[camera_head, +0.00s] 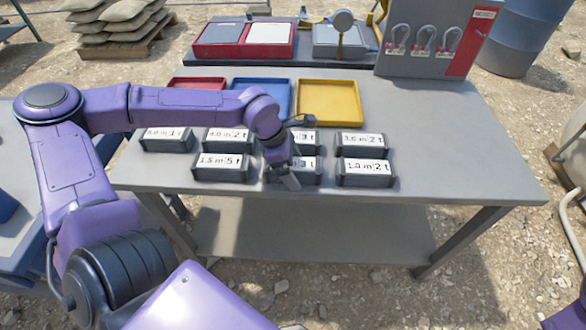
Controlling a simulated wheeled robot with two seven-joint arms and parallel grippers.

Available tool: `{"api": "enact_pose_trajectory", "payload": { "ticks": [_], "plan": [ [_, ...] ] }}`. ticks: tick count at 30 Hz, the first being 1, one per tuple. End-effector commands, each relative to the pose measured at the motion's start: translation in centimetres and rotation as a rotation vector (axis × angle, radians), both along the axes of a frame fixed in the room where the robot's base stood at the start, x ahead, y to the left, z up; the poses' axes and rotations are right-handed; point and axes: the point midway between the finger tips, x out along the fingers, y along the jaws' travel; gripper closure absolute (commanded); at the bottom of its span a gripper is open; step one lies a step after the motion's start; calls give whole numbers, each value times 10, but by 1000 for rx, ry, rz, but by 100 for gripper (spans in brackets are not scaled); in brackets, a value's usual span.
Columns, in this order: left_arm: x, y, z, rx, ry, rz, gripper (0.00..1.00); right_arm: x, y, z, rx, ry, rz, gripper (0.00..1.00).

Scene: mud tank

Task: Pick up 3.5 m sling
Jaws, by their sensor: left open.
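Several dark sling boxes with white labels stand in two rows on the grey table (470,130). No label reads clearly as 3.5 m; the back right box (361,142) has a small label ending in 2 t, its length hard to read. My left gripper (288,180) is open and points down at the front middle box (307,172), whose label ends in 3 t. The gripper covers that label's left part, and I cannot tell whether it touches the box. My wrist partly hides the back middle box (304,141). My right gripper is out of view.
The front row also has a 1.5 m box (221,168) and a 1.0 m box (365,173). Red (197,83), blue (262,84) and yellow (329,101) trays lie behind. A grey shackle panel (425,66) stands at the back right. The table's right side is clear.

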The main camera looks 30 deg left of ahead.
Motion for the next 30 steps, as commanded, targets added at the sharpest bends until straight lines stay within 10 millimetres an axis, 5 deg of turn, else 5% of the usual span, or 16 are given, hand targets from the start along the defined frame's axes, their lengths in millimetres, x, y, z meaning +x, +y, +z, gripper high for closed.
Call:
{"api": "enact_pose_trajectory", "payload": {
  "ticks": [2, 6, 9, 20, 23, 30],
  "plan": [
    [0, 0, 0, 0, 0, 0, 6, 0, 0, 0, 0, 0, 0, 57],
    [0, 0, 1, 0, 0, -1, 52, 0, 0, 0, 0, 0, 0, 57],
    [0, 0, 1, -1, -1, -1, 76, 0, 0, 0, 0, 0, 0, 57],
    [1, -1, 12, 0, -3, -1, 76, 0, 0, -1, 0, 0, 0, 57],
    [2, -1, 30, -1, -6, 0, 76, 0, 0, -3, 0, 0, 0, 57],
    [-51, -5, 97, -10, -13, -2, 76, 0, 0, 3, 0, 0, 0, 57]
  ]
}}
